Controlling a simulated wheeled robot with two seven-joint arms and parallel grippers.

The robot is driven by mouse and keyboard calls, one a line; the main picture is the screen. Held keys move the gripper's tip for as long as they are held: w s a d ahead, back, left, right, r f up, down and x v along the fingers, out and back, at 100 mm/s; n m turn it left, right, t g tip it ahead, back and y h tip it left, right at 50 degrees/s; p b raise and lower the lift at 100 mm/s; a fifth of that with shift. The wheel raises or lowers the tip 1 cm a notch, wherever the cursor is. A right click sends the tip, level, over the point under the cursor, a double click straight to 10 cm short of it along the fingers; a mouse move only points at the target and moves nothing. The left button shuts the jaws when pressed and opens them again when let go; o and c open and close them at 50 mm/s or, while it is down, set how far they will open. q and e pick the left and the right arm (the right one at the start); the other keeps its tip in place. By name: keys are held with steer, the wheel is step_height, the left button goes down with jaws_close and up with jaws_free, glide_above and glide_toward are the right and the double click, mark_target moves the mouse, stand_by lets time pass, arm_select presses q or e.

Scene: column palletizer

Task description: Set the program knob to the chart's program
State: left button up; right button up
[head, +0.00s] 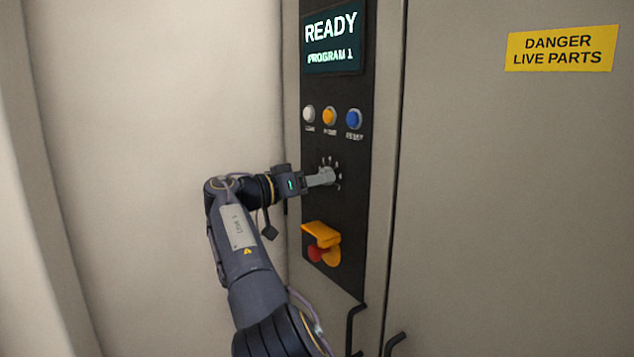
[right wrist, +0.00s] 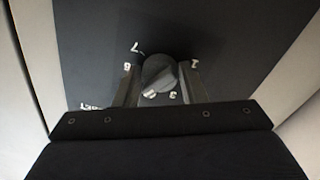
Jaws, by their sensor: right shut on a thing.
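The program knob (head: 328,174) sits on the black control panel, ringed by small white marks. The display (head: 332,39) reads READY, PROGRAM 1. No chart is in view. My left gripper is not in view.
White, orange and blue buttons (head: 330,116) sit above the knob. A red button with a yellow guard (head: 321,240) is below it. A yellow DANGER LIVE PARTS sign (head: 561,48) is on the cabinet door at right. Dark door handles (head: 394,344) stick out at the bottom.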

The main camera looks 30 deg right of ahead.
steer(key=shift+m, duration=0.4)
steer(key=o, duration=1)
steer(key=a, duration=0.7)
steer(key=shift+a+p, duration=0.3)
steer(key=shift+a, duration=0.1)
steer(key=shift+f, duration=0.1)
